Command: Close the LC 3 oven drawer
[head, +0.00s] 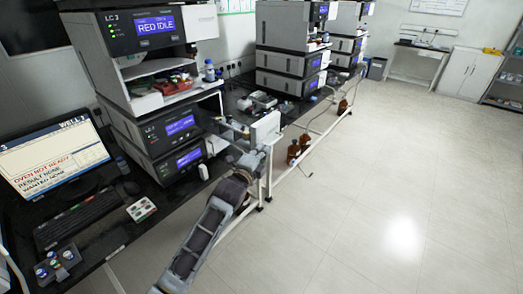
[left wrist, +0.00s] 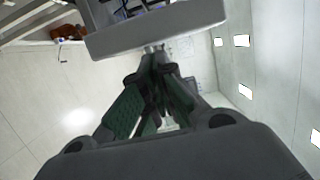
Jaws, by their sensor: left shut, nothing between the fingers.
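The LC 3 stack (head: 150,140) stands at the left of the bench, with blue displays on its front. Its oven drawer is pulled out to the right, and its pale front panel (head: 265,129) stands well clear of the stack. In the left wrist view the drawer front (left wrist: 160,32) spans the top, with some of the drawer's contents behind it. My left gripper (head: 259,152) is at the outer face of this panel, low on it. Its fingers (left wrist: 154,55) are together and empty, with tips at or very near the panel's edge; contact is unclear. My right gripper is out of view.
A monitor (head: 52,158) reading "OVEN NOT READY", a keyboard (head: 80,215) and a small button box (head: 141,209) are on the bench at left. More instrument stacks (head: 290,50) stand farther back. Brown bottles (head: 294,152) stand below the bench. The floor at right is clear.

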